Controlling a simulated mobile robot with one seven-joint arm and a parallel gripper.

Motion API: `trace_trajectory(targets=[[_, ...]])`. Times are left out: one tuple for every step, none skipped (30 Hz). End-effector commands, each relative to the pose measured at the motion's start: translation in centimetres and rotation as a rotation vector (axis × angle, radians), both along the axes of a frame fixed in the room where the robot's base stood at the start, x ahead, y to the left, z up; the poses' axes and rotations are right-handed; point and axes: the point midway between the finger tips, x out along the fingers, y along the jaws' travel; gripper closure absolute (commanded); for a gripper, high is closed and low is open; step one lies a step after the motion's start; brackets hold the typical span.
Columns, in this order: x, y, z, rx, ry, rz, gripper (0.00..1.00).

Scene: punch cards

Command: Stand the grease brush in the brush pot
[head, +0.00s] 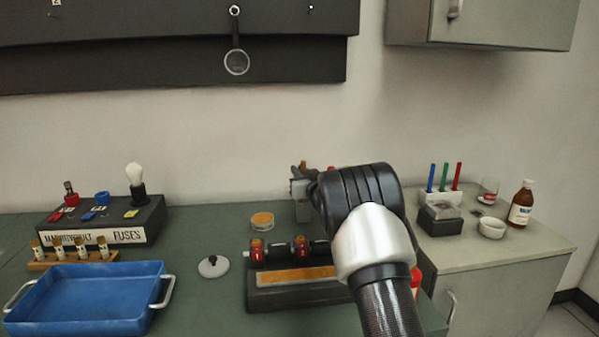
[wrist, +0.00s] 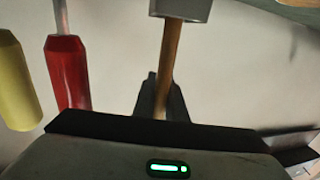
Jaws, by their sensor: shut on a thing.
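My gripper (head: 304,182) is at the back of the bench, partly hidden by my arm. In the wrist view its dark fingers (wrist: 162,98) are shut on a wooden handle (wrist: 171,55), which I take for the grease brush. No bristles show. A grey block-like piece (wrist: 182,9) is at the handle's far end, cut by the picture edge; I cannot tell whether it is part of the brush or the brush pot.
A red handle (wrist: 66,72) and a yellow handle (wrist: 17,85) are left of my fingers. A black unit (head: 290,296) with red-topped parts fills the bench front. A blue tray (head: 85,295) and fuse panel (head: 150,222) stand left. A side cabinet (head: 500,262) holds small items.

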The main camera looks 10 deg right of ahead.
Motion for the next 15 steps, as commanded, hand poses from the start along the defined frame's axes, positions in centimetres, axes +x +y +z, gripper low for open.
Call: trace_trajectory(targets=[[0.0, 0.0, 0.04, 0.0, 0.0, 0.0, 1.0], [0.0, 0.0, 0.05, 0.0, 0.0, 0.0, 1.0], [0.0, 0.0, 0.05, 0.0, 0.0, 0.0, 1.0], [0.0, 0.0, 0.05, 0.0, 0.0, 0.0, 1.0], [0.0, 0.0, 0.05, 0.0, 0.0, 0.0, 0.84], [0.0, 0.0, 0.05, 0.0, 0.0, 0.0, 0.77], [0.0, 0.0, 0.05, 0.0, 0.0, 0.0, 0.72], [0.0, 0.0, 0.05, 0.0, 0.0, 0.0, 0.67], [0.0, 0.0, 0.05, 0.0, 0.0, 0.0, 0.67], [0.0, 0.0, 0.05, 0.0, 0.0, 0.0, 0.67], [0.0, 0.0, 0.05, 0.0, 0.0, 0.0, 0.67], [0.0, 0.0, 0.05, 0.0, 0.0, 0.0, 0.67], [0.0, 0.0, 0.05, 0.0, 0.0, 0.0, 0.67], [0.0, 0.0, 0.05, 0.0, 0.0, 0.0, 0.67], [0.0, 0.0, 0.04, 0.0, 0.0, 0.0, 0.67]])
